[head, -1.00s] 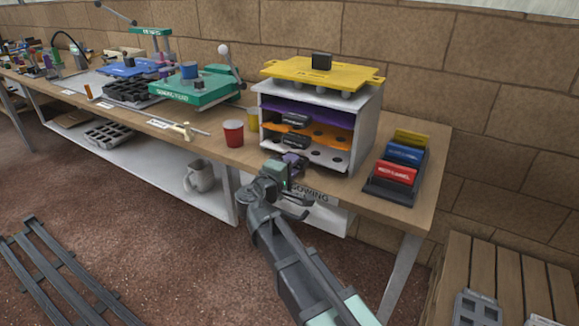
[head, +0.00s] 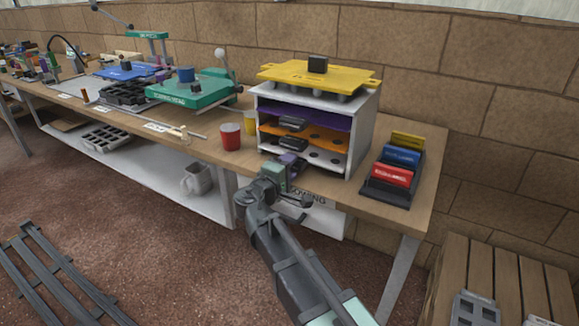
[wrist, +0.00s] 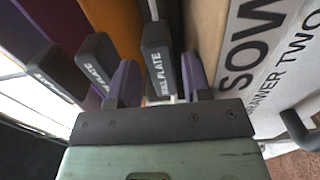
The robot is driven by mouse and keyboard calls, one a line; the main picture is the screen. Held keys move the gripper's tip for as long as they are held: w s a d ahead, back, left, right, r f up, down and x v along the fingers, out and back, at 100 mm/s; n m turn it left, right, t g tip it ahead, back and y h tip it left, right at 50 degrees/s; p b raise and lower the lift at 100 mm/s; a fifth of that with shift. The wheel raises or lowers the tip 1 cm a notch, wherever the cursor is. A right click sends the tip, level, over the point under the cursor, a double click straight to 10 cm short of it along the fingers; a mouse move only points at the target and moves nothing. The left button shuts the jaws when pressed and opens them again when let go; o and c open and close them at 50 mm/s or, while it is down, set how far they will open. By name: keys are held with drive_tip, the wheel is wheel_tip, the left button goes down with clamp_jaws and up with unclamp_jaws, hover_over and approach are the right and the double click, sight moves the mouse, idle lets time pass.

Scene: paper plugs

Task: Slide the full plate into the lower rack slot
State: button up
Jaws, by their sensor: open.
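The grey-white rack (head: 362,130) stands on the bench. A pale plate with dark holes (head: 325,158) sits in its lowest level, below the orange plate. In the wrist view, a dark handle whose label ends in "LL PLATE" (wrist: 158,60) lies between the purple fingers of my gripper (wrist: 160,82). The fingers are apart, with visible gaps on both sides of the handle. In the head view my gripper (head: 292,165) is at the front of the lowest level and hides that handle. How far in the plate sits is hard to tell.
The orange plate (head: 325,136) and purple plate (head: 325,115) fill the levels above, with dark handles in front. A yellow plate (head: 335,78) lies on top. A red cup (head: 230,137) stands left; a holder with coloured blocks (head: 385,195) stands right. A labelled drawer (wrist: 270,60) is below.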

drive_tip(key=shift+v, duration=2.7)
drive_tip(key=v, duration=1.1)
drive_tip(key=s+d+f+m+g+y, duration=0.1)
drive_tip(key=d+f+m+g, duration=0.15)
drive_tip(key=f, duration=0.25)
drive_tip(key=s+d+f+m+g, duration=0.1)
drive_tip(key=s+d+f+g, duration=0.15)
drive_tip(key=f+g, duration=0.2)
drive_tip(key=s+d+f+m+g+y, duration=0.2)
drive_tip(key=d+f+m+g+y, duration=0.25)
drive_tip(key=d, duration=0.75)
drive_tip(key=s+d+f+m+g+y, duration=0.25)
drive_tip(key=d+f+m+g, duration=0.2)
drive_tip(key=d, duration=0.75)
wheel_tip(320, 180, up, 28)
drive_tip(key=p, duration=2.7)
wheel_tip(320, 180, down, 29)
drive_tip(key=b, duration=2.8)
drive_tip(key=shift+w+b, duration=0.4)
drive_tip(key=shift+w, duration=0.05)
